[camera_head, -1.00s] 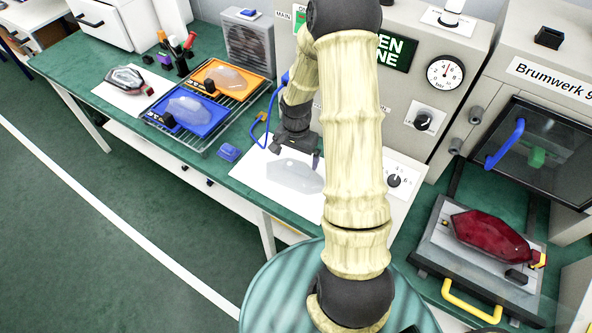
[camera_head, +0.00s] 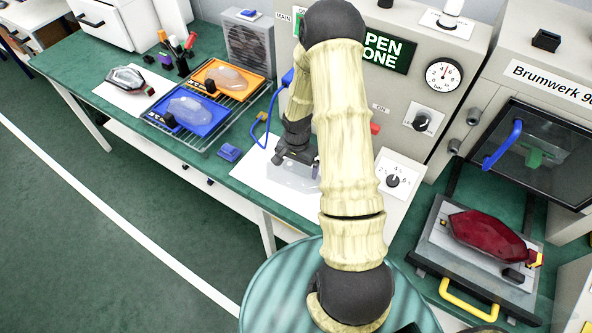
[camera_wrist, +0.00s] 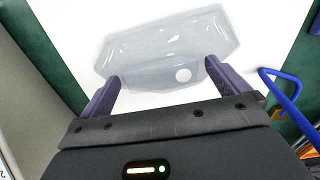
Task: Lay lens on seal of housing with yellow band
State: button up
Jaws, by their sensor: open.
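A clear, pale lens (camera_head: 292,178) lies on a white sheet at the bench's front edge. It also shows in the wrist view (camera_wrist: 160,50), with a round white spot near its near edge. My gripper (camera_wrist: 163,78) is open over the lens's near edge, its two purple fingers apart; contact cannot be told. In the head view my gripper (camera_head: 297,160) partly hides the lens. A red lamp piece (camera_head: 488,234) with a yellow part (camera_head: 536,258) at its right end lies on a grey plate at right. I cannot make out a seal there.
A blue tray (camera_head: 208,127) and an orange tray (camera_head: 240,93) hold pale lens-like pieces on a wire rack. A dark-rimmed housing (camera_head: 128,77) lies on another sheet at far left. A blue cable loop (camera_wrist: 290,98) hangs near my gripper. The Brumwerk machine (camera_head: 540,150) stands at right.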

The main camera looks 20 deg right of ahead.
aim_at(297, 168)
jog(key=c, duration=1)
notch_tip(297, 168, up, 10)
jog(key=shift+b, duration=0.55)
jog(key=shift+s, duration=0.1)
